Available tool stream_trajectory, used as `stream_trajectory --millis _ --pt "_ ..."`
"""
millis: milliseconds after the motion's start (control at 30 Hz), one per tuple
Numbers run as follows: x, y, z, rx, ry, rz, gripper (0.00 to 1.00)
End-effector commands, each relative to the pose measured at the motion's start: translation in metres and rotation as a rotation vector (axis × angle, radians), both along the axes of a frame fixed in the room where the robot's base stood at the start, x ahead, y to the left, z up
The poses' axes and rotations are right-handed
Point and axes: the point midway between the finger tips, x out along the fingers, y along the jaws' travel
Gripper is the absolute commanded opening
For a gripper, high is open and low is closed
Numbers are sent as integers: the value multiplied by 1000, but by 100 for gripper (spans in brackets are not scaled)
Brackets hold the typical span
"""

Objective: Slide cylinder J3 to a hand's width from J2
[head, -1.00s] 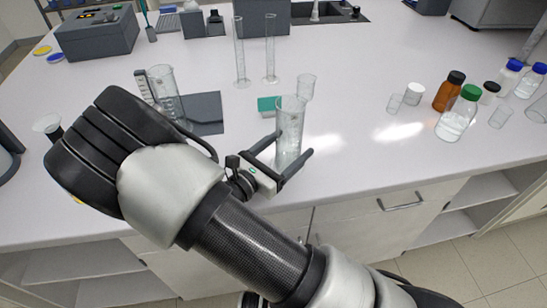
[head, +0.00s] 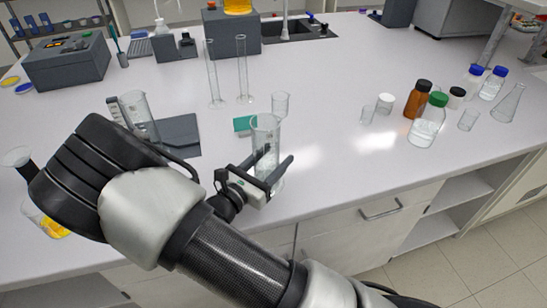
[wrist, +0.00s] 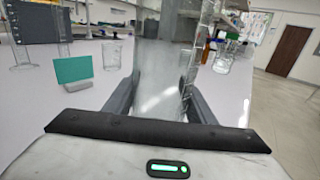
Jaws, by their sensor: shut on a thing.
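My gripper (head: 273,160) is shut on a tall clear glass cylinder (head: 265,135) near the front edge of the bench. The cylinder is upright, with one finger on each side of it. In the wrist view the cylinder (wrist: 165,80) fills the middle between the two fingers. Another clear cylinder (head: 138,108) stands to the left, partly behind my arm. Two thin tall cylinders, one on the left (head: 213,78) and one on the right (head: 243,80), stand farther back. I can read no J2 or J3 label.
A green card (head: 242,123) and a small beaker (head: 280,103) stand just behind the held cylinder. A dark grey flat piece (head: 180,135) lies to the left. Bottles, including a brown one (head: 418,100), stand at the right. The bench between is clear.

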Motion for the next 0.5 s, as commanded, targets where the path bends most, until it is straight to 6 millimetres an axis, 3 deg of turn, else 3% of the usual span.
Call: stream_trajectory --millis 500 --pt "11 27 -1 3 -1 1 19"
